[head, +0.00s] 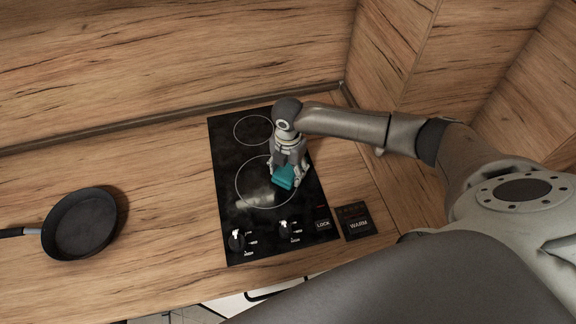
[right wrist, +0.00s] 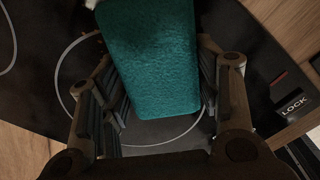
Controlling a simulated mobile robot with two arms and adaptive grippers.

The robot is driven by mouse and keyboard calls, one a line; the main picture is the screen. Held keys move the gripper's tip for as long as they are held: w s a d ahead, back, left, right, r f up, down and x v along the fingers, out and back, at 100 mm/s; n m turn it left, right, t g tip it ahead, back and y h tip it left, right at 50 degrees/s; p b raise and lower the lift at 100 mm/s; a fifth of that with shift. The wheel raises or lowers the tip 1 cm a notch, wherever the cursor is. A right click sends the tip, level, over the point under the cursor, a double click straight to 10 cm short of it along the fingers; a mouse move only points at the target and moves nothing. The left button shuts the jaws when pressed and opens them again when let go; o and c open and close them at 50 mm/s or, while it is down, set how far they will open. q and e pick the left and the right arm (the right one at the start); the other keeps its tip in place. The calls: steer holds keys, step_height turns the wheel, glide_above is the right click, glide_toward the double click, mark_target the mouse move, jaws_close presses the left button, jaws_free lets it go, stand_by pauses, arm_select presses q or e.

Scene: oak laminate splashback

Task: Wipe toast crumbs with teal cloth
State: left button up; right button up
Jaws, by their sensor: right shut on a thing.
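The teal cloth (head: 284,178) is a small folded block held in my right gripper (head: 288,170), over the front ring of the black cooktop (head: 225,165). In the right wrist view, the cloth (right wrist: 150,60) fills the space between the two fingers of my right gripper (right wrist: 155,95), which are shut on it. I cannot tell whether the cloth touches the glass. My left gripper is not in view.
A dark frying pan (head: 82,222) sits on the wooden counter (head: 165,190) at the left, its handle pointing left. Two knobs (head: 237,240) stand at the cooktop's front edge. A small WARM panel (head: 356,222) lies right of it. Wooden walls rise behind and at the right.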

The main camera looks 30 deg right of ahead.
steer(key=shift+w+d+f+b, duration=0.1)
steer(key=shift+w+d+b, duration=0.2)
steer(key=shift+w, duration=0.55)
steer(key=shift+w+d+f+b, duration=0.15)
steer(key=shift+w+b, duration=0.1)
steer(key=shift+w, duration=0.6)
steer(key=shift+w+d+b, duration=0.2)
steer(key=shift+w+b, duration=0.2)
steer(key=shift+w, duration=0.4)
steer(key=shift+w+d+b, duration=0.2)
steer(key=shift+w+b, duration=0.2)
steer(key=shift+w, duration=0.4)
steer(key=shift+w+d+r, duration=0.1)
steer(key=shift+w+r, duration=0.1)
steer(key=shift+w, duration=0.1)
steer(key=shift+r, duration=0.15)
step_height(320, 180, up, 6)
steer(key=p, duration=0.6)
steer(key=shift+r+p, duration=0.85)
steer(key=shift+r, duration=0.6)
